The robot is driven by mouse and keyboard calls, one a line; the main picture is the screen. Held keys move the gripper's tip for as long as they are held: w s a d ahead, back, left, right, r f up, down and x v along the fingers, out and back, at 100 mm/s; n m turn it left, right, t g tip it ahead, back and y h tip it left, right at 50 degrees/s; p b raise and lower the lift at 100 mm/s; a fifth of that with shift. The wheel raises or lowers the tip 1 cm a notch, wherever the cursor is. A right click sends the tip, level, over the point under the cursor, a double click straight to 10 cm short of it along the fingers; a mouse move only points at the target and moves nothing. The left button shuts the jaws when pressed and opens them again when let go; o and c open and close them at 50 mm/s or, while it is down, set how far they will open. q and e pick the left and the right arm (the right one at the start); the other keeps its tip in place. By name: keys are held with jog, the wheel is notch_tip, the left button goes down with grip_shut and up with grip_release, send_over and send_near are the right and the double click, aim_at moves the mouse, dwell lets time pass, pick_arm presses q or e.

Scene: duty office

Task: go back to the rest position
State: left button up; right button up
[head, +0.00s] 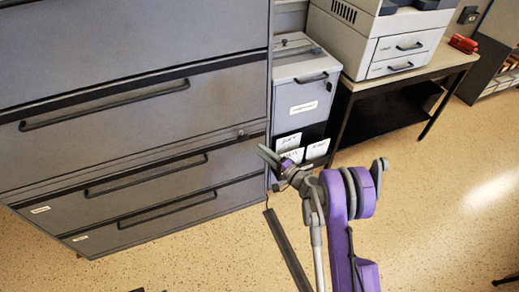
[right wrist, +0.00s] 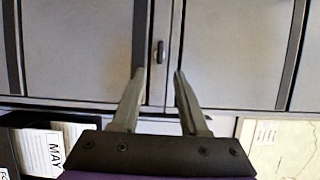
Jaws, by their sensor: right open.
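My right gripper (head: 268,160) is in front of the grey drawer cabinet, near its right edge, at the end of my purple arm. In the right wrist view its two grey fingers (right wrist: 159,82) stand apart with nothing between them. Beyond the fingertips are grey cabinet fronts (right wrist: 85,50) with a small black handle or latch (right wrist: 160,52). I cannot tell from the head view how far the fingertips are from the cabinet. My left gripper does not show.
A large grey drawer cabinet (head: 130,105) fills the left. A smaller cabinet with labels (head: 305,92) stands beside it. A printer (head: 385,35) and red object (head: 463,43) are on a table (head: 450,58). The speckled floor (head: 440,190) at right is mostly clear.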

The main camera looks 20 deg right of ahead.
dwell(0.4)
jog(key=s+a+r+n+g, duration=0.85)
jog(key=s+a, duration=0.45)
jog(key=s, duration=0.2)
jog(key=s+d+n+g+h, duration=0.2)
jog(key=s+d+h, duration=0.15)
jog(key=s, duration=0.85)
jog(key=s+d+n+g+h, duration=0.1)
jog(key=s+d+n+h, duration=0.2)
jog(key=s, duration=0.9)
pick_arm(q)
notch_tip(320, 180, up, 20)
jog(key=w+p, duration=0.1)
jog(key=p, duration=1.6)
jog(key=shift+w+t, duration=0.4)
pick_arm(e)
notch_tip(320, 180, up, 19)
jog(key=w+a, duration=0.1)
jog(key=w, duration=0.1)
jog(key=shift+r+h, duration=0.2)
jog(key=shift+h, duration=0.25)
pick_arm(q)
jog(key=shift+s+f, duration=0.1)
pick_arm(e)
jog(key=shift+t, duration=0.25)
